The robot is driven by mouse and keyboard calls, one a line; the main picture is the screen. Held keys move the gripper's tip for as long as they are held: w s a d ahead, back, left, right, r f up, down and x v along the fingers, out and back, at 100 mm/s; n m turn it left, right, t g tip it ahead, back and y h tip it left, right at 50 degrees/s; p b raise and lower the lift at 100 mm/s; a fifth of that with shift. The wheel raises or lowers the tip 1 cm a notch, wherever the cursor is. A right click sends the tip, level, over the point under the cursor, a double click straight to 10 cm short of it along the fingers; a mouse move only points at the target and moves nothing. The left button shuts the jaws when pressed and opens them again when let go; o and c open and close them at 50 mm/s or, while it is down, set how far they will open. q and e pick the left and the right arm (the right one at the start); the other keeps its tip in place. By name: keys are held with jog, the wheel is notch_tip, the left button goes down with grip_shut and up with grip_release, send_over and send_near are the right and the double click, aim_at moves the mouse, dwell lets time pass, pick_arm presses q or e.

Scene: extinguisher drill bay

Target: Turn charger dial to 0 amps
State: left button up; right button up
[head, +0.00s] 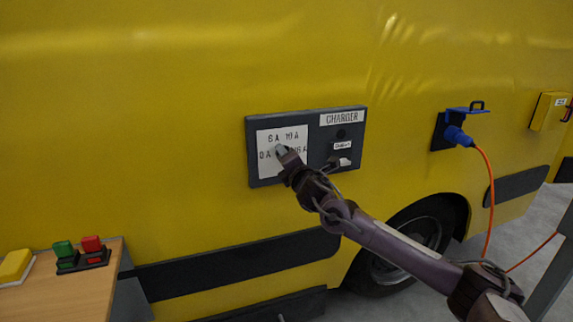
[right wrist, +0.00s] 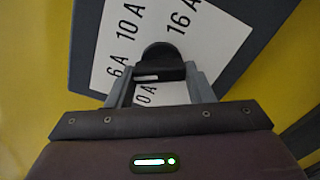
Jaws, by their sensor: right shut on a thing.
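The charger panel (head: 311,181) is a dark box on the yellow vehicle side, with a CHARGER label. Its white dial plate (head: 296,133) carries 0 A, 6 A, 10 A and 16 A markings; it also shows in the right wrist view (right wrist: 222,38). The dark dial knob (right wrist: 162,55) stands on the plate, with a short white mark on it; I cannot tell exactly which marking it points to. My right gripper (head: 284,152) is shut on the knob, one finger on each side in the right wrist view (right wrist: 161,82). The knob is mostly hidden in the head view.
A blue plug (head: 458,136) with an orange cable (head: 490,195) sits in a socket to the right. A yellow box (head: 549,111) is at the far right. A wheel (head: 415,235) is below.

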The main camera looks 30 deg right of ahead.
pick_arm(q)
jog(key=w+d+b, duration=0.2)
jog(key=w+b, duration=0.6)
jog(key=w, duration=0.6)
jog(key=shift+w+d+r+t+b, duration=0.15)
jog(key=shift+d+r+t+b, duration=0.2)
jog(key=shift+t, duration=0.05)
pick_arm(e)
jog(key=shift+d+f+n, duration=0.1)
jog(key=shift+f+n, duration=0.1)
jog(key=shift+n, duration=2.95)
jog(key=shift+f+n, duration=0.15)
jog(key=shift+n, duration=3)
jog(key=o, duration=1)
jog(key=shift+s+r, duration=0.1)
pick_arm(q)
jog(key=r, duration=0.1)
jog(key=w+d+r+b, duration=0.1)
jog(key=shift+w+r, duration=0.3)
pick_arm(e)
jog(key=v, duration=0.7)
jog(key=shift+s, duration=0.35)
